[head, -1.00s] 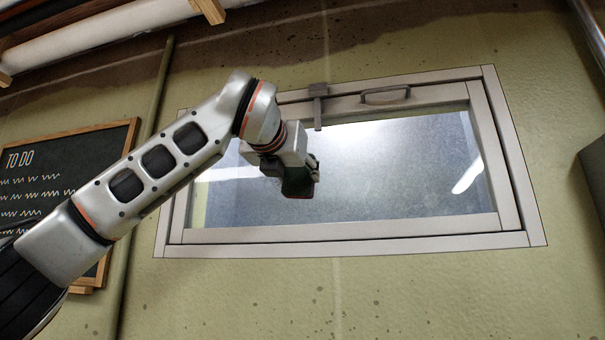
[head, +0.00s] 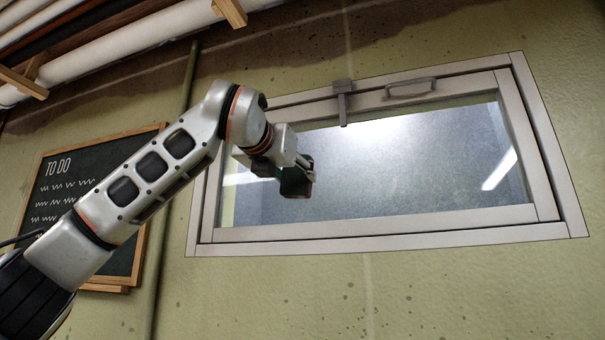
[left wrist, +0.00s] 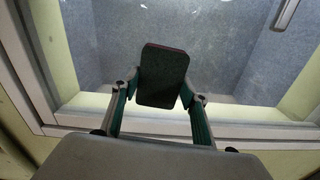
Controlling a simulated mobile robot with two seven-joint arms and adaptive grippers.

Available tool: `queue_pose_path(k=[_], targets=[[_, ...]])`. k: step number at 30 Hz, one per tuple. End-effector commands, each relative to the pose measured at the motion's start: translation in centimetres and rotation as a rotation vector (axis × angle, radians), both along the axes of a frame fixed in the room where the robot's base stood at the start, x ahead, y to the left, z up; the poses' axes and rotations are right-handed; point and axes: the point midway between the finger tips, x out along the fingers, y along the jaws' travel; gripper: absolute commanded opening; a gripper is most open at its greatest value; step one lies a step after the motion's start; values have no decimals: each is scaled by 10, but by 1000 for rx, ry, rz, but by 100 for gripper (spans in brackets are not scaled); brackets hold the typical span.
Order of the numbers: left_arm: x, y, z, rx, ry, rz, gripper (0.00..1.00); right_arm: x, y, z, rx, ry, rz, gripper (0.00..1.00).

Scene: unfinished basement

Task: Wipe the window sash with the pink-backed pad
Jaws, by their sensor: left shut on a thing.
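The window sash (head: 370,240) is a pale frame around a hazy glass pane (head: 410,165) on the wall, with a latch (head: 342,100) and a handle (head: 410,88) along its top. It also shows in the left wrist view (left wrist: 190,128). My left gripper (head: 300,172) is in front of the left part of the pane. It is shut on the pad (left wrist: 163,76), a dark rounded rectangle between the fingers in the left wrist view. A thin reddish edge shows on it. I cannot tell whether the pad touches the glass. My right gripper is out of view.
A chalkboard (head: 105,190) marked TO DO hangs left of the window, behind my left arm. A vertical pipe (head: 170,230) runs beside it. Rolls on wooden brackets (head: 228,12) hang at the upper left. The pane's right side is clear.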

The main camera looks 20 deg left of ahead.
Motion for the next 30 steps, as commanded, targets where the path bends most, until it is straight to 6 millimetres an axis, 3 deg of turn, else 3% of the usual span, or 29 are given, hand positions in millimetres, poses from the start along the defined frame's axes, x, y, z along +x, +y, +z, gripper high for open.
queue_pose_path(k=[18, 30], targets=[[-2, 35, 0, 0, 1, 1, 27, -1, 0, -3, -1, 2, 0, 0], [-9, 35, -1, 2, -2, -1, 27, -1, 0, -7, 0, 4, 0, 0]])
